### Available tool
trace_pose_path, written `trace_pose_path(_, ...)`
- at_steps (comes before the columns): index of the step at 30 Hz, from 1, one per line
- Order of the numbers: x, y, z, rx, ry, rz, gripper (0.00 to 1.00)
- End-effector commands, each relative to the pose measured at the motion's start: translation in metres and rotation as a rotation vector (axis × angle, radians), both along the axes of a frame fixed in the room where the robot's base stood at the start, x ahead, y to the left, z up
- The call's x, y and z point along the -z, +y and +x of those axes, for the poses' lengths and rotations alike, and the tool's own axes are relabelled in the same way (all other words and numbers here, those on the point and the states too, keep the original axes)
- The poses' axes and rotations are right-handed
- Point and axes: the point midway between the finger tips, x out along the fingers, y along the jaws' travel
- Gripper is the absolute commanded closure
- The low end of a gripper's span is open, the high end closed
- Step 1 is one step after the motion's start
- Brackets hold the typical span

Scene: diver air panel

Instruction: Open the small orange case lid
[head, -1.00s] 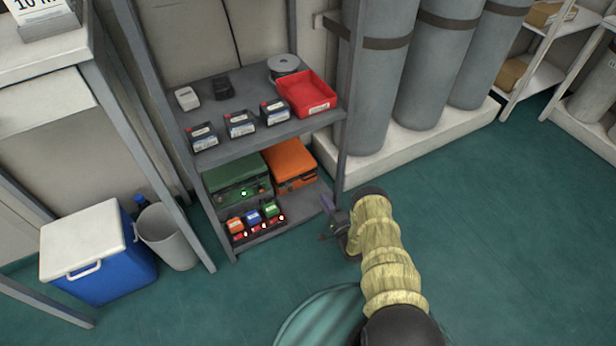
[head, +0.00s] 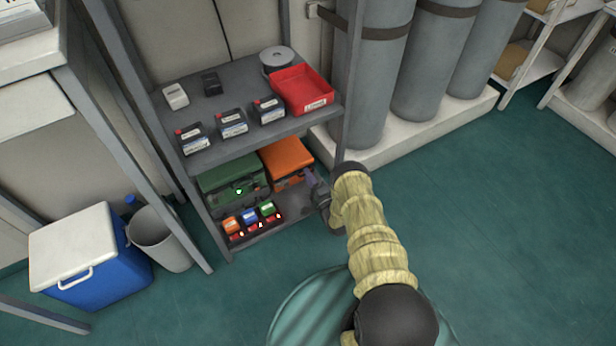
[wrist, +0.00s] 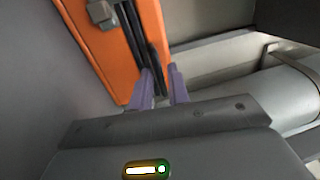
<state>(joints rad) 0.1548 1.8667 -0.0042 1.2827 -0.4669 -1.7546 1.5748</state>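The small orange case (head: 286,160) sits on the lower shelf, at the right of the green case. In the wrist view the orange case (wrist: 105,45) fills the upper left, with a grey latch (wrist: 102,12) and a dark strip along its side. My gripper (head: 312,184) is at the case's front right corner, below the upper shelf.
A green case (head: 232,182) stands left of the orange one. A tray (head: 262,236) of small coloured items is in front of it. The upper shelf (head: 222,100) holds a red bin (head: 302,90) and several small boxes. Grey cylinders (head: 378,75) stand to the right. The floor at right is clear.

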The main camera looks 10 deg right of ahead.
Motion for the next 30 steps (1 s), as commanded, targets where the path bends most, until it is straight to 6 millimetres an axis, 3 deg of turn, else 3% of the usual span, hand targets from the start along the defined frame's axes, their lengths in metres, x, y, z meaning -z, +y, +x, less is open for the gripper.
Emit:
trace_pose_path(3, 0.000, 0.000, 0.000, 0.000, 0.000, 0.000, 1.00)
trace_pose_path(17, -0.006, 0.002, 0.000, -0.004, 0.016, -0.005, 1.00)
trace_pose_path(30, -0.047, 0.011, 0.004, -0.016, 0.154, -0.051, 1.00)
